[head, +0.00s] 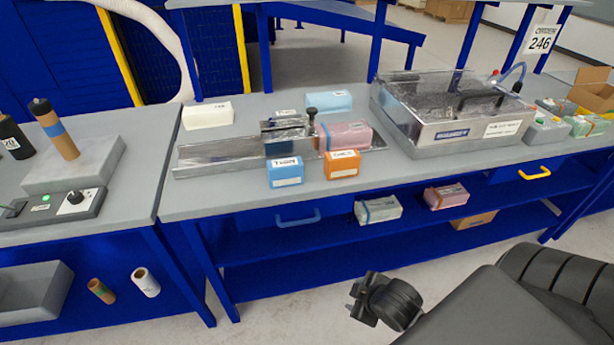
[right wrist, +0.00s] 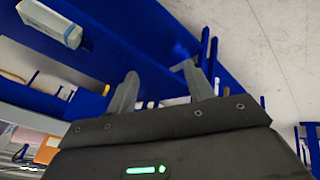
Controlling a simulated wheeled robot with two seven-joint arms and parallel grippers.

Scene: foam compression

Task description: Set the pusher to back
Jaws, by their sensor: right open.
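The pusher (head: 287,138) is a metal block with a dark top, on a long metal rail fixture (head: 215,159) on the middle bench. A dark knob (head: 312,114) stands at its right side. A pink foam block (head: 350,136) sits just right of the pusher on the fixture. I cannot tell which end of the rail counts as back. My right gripper (head: 362,302) is in front of the bench, well away from the pusher. In the right wrist view its two fingers (right wrist: 158,85) are apart with nothing between them. My left gripper is not in view.
A blue box (head: 285,172) and an orange box (head: 342,165) stand in front of the fixture. A white block (head: 207,115) and a light blue block (head: 329,101) lie behind it. A metal machine (head: 455,132) is at the right.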

